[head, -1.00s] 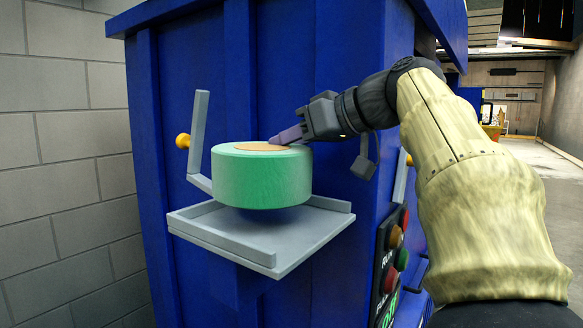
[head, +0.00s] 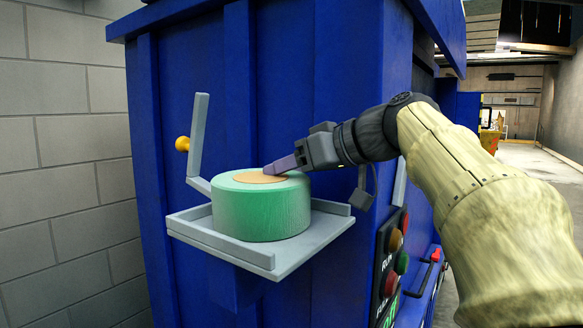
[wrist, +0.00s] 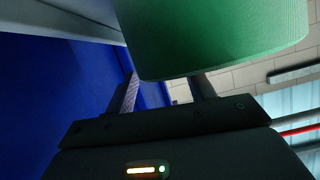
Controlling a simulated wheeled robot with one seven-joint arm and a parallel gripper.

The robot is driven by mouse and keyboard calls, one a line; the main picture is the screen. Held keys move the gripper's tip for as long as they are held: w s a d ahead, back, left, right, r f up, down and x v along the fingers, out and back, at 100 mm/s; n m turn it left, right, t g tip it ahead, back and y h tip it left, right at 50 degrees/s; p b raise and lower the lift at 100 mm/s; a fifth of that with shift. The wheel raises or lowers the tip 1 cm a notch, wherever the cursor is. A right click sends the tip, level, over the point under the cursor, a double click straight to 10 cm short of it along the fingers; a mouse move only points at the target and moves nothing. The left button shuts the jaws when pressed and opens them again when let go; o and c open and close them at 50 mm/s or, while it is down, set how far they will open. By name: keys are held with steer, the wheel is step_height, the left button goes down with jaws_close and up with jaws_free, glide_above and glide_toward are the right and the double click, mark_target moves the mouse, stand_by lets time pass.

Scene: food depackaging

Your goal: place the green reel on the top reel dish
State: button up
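The green reel (head: 262,212), a thick upright-axis roll with a tan core on top, sits low inside the grey top reel dish (head: 222,242) on the blue machine. Its underside is hidden, so I cannot tell whether it fully touches the dish floor. My gripper (head: 270,170) reaches in from the right and is shut on the reel at its upper side near the core. In the wrist view the green reel (wrist: 225,35) fills the top, and my gripper's fingers (wrist: 165,90) reach to it.
The blue machine (head: 280,90) stands directly behind the dish. A grey upright bar (head: 198,135) and a yellow knob (head: 182,143) are left of the reel. A panel of round buttons (head: 396,239) is at the lower right. A block wall (head: 70,160) is at left.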

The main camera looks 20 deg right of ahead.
steer(key=v, duration=1.2)
steer(key=shift+b, duration=0.35)
steer(key=shift+s+d, duration=0.1)
steer(key=shift+d, duration=0.05)
stand_by(0.5)
stand_by(0.5)
